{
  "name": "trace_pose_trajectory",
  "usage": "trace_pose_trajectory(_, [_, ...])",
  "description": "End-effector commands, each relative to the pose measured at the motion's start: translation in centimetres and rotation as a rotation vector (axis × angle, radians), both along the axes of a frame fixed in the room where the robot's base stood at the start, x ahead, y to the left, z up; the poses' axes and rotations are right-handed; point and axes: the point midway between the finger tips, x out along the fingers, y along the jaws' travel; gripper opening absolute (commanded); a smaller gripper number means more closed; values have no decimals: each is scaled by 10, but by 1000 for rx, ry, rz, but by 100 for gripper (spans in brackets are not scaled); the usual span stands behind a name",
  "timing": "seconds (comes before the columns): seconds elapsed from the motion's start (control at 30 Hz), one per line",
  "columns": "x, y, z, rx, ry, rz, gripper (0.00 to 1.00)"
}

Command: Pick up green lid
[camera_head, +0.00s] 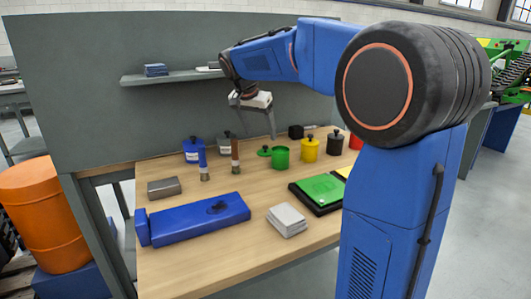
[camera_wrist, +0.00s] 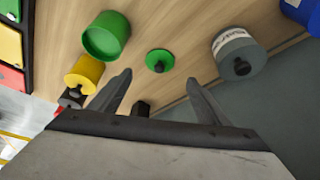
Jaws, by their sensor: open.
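The green lid (camera_head: 264,151) lies on the wooden table just left of the open green pot (camera_head: 281,158). In the wrist view the lid (camera_wrist: 159,55) is a flat green disc with a dark knob, apart from the green pot (camera_wrist: 106,37). My gripper (camera_head: 254,128) is open and empty above the table near the back panel. In the wrist view its fingertips (camera_wrist: 159,78) point toward the lid, which appears between and beyond them. Nothing covers the lid in the wrist view.
A yellow pot (camera_head: 309,149) and black pot (camera_head: 334,142) stand right of the green pot. A grey pot (camera_head: 226,148) and blue pot (camera_head: 193,151) stand to the left, with two brushes (camera_head: 235,155) nearby. A shelf (camera_head: 175,77) juts from the panel.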

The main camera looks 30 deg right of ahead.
Motion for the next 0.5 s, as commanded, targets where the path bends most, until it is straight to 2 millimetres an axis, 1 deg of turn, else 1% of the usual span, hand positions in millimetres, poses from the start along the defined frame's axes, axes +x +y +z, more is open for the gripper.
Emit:
trace_pose_trajectory(0.03, [1,-2,-6,-1,1,0,70])
trace_pose_trajectory(0.1, [3,-5,-12,-1,1,0,70])
trace_pose_trajectory(0.37, [6,-10,-28,0,2,-1,70])
trace_pose_trajectory(0.5, [8,-15,-47,0,3,-1,70])
